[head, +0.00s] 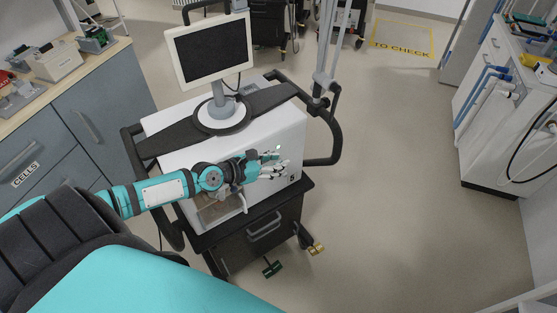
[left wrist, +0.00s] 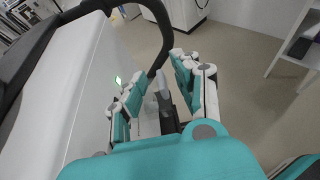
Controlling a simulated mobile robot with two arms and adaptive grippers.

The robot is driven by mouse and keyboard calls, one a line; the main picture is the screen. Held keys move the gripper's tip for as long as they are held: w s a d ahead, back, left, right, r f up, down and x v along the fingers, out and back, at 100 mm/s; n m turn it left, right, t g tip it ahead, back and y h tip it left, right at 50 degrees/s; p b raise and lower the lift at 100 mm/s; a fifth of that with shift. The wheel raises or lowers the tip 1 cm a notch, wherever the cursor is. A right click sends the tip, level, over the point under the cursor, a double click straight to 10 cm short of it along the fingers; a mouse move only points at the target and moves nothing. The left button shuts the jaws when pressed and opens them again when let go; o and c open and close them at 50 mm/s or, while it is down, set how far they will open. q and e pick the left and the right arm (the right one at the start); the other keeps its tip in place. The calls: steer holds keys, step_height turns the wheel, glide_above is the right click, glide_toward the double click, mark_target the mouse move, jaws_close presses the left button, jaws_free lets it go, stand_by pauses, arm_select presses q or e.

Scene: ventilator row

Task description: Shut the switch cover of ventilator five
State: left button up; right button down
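The ventilator (head: 285,128) is a white box with a screen (head: 208,48) on top, standing on a dark wheeled cart (head: 262,225). A small green light (left wrist: 118,80) glows beside the left finger. My right gripper is not in view.
A black handle bar (head: 330,140) curves around the ventilator's right side. A counter (head: 75,75) with trays stands at the left. A white unit (head: 505,130) with hoses stands at the right. The floor (head: 400,180) between is clear.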

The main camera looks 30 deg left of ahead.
arm_select(q)
steer(key=shift+w+d+f, duration=0.25)
steer(key=shift+w, duration=0.25)
jaws_close()
